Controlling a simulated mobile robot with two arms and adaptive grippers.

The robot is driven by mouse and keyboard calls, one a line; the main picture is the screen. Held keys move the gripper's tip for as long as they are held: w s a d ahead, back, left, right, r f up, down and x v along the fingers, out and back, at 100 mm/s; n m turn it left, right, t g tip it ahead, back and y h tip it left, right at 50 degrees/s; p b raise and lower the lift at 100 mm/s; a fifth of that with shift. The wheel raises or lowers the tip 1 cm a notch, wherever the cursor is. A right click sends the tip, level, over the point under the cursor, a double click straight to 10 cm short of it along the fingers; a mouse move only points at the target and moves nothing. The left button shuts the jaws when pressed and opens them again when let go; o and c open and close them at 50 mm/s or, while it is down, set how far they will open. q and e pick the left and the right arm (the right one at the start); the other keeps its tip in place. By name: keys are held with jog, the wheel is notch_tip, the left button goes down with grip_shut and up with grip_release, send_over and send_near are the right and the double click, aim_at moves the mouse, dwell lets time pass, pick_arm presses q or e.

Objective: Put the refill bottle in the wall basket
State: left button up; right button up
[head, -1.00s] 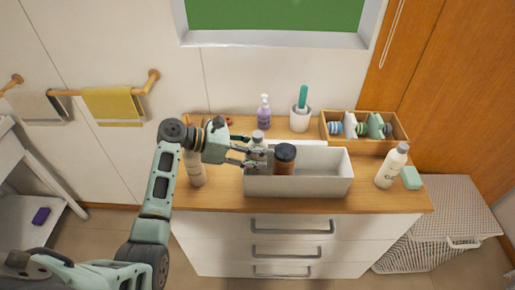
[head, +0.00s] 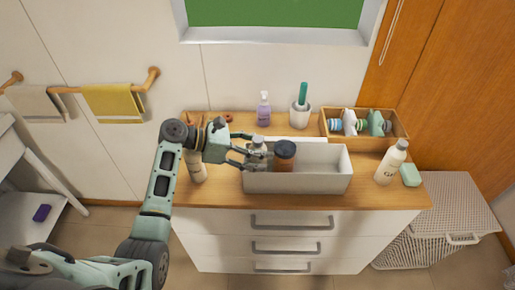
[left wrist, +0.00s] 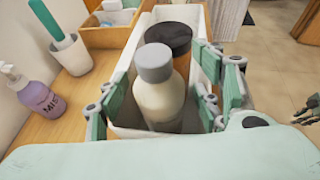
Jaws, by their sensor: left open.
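A white bottle with a grey cap (left wrist: 158,88) stands upright inside the long white basket (head: 320,180), at its left end; in the head view the bottle (head: 257,147) is partly hidden by my fingers and the basket wall. I cannot read its label, so I take it as the refill bottle by its place alone. My left gripper (head: 250,158) is open, its fingers on either side of this bottle; the left wrist view shows the gripper's (left wrist: 165,112) green pads apart from it. My right gripper (left wrist: 308,108) shows only partly at the right edge of the left wrist view.
A brown jar with a black lid (head: 284,157) stands in the basket beside the bottle. A purple pump bottle (head: 264,112), a cup with a green brush (head: 300,116) and a wooden box (head: 398,143) stand behind.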

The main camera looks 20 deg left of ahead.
pick_arm(q)
jog(key=shift+r, duration=0.1)
jog(key=shift+r+b, duration=0.3)
jog(key=shift+r, duration=0.1)
jog(key=b+v, duration=0.1)
jog(key=v, duration=1.1)
jog(key=shift+b, duration=0.4)
